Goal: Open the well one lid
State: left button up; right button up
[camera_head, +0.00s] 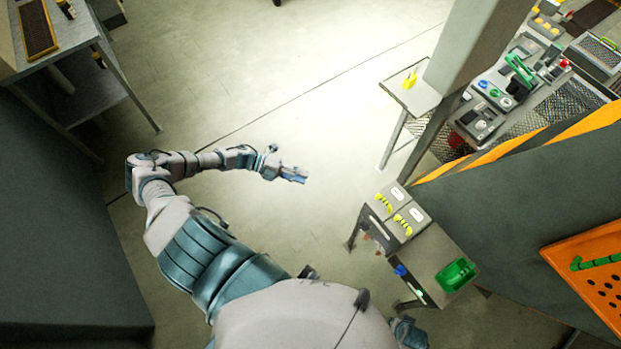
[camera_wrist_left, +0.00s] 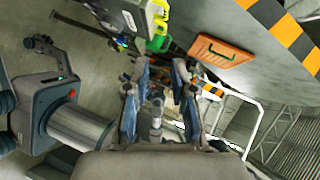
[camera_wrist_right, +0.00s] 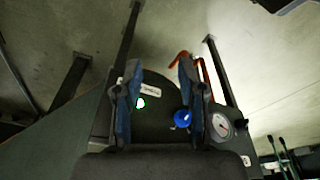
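An orange perforated panel (camera_head: 605,295) with a green bar handle (camera_head: 597,262) lies at the right edge of the head view, partly cut off. No label on it can be read, so I cannot tell whether it is the well one lid. An orange panel with a green handle also shows in the left wrist view (camera_wrist_left: 228,57), beyond the fingers. My left gripper (camera_head: 292,175) is stretched out over bare floor, far from the panel; its fingers are apart and empty (camera_wrist_left: 160,68). My right gripper (camera_wrist_right: 160,70) is open and empty, facing a dark panel.
A blue knob (camera_wrist_right: 182,118), a gauge (camera_wrist_right: 221,126) and a green light (camera_wrist_right: 141,103) are close to my right fingers. A small bench (camera_head: 432,252) with yellow handles and a green tray (camera_head: 457,275) stands at right. Open floor (camera_head: 300,110) surrounds my left arm.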

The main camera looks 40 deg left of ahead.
dwell(0.6)
